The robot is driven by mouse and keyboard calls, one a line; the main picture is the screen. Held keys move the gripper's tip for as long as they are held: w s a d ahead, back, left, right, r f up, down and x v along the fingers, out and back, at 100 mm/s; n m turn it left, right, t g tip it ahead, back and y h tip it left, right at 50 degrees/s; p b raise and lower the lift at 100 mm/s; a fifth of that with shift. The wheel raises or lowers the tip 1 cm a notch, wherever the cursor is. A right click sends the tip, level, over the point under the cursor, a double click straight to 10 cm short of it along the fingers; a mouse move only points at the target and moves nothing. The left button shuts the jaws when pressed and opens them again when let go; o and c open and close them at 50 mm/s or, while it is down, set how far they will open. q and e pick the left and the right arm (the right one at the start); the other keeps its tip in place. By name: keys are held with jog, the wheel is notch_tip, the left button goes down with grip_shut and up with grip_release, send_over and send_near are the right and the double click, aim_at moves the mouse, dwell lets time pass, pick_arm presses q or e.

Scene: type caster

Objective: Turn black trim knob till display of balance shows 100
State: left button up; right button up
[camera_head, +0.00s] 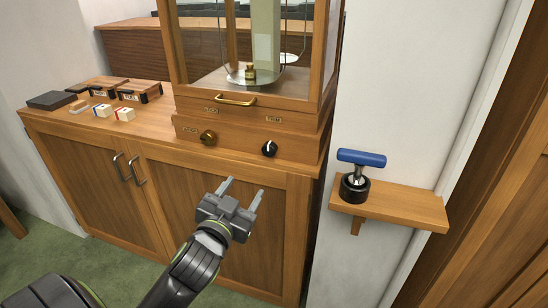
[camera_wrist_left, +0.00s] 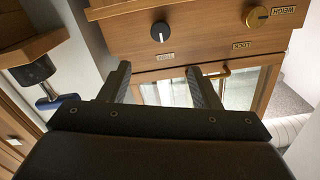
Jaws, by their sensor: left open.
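The black trim knob (camera_head: 270,148) with a white mark is on the right of the front of the wooden balance case (camera_head: 235,118). It also shows in the upside-down left wrist view (camera_wrist_left: 160,32), above a small label plate. My left gripper (camera_head: 243,190) is open and empty, below and in front of the knob and apart from it. Its two fingers also show in the wrist view (camera_wrist_left: 159,68). A pan (camera_head: 236,78) with a brass weight (camera_head: 250,71) hangs inside the glass case. I can read no number on a display. My right gripper is not in view.
A brass knob (camera_head: 208,138) is left of the black one, and a brass handle (camera_head: 235,101) is above. A blue-handled tool (camera_head: 361,158) stands on a wall shelf (camera_head: 415,207) at right. Small boxes (camera_head: 139,91) lie on the cabinet's left. Space before the knob is clear.

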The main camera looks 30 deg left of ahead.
aim_at(268, 151)
pick_arm(q)
jog(key=x, duration=1.7)
jog(key=shift+d, duration=0.1)
jog(key=c, duration=1)
jog(key=shift+p, duration=0.3)
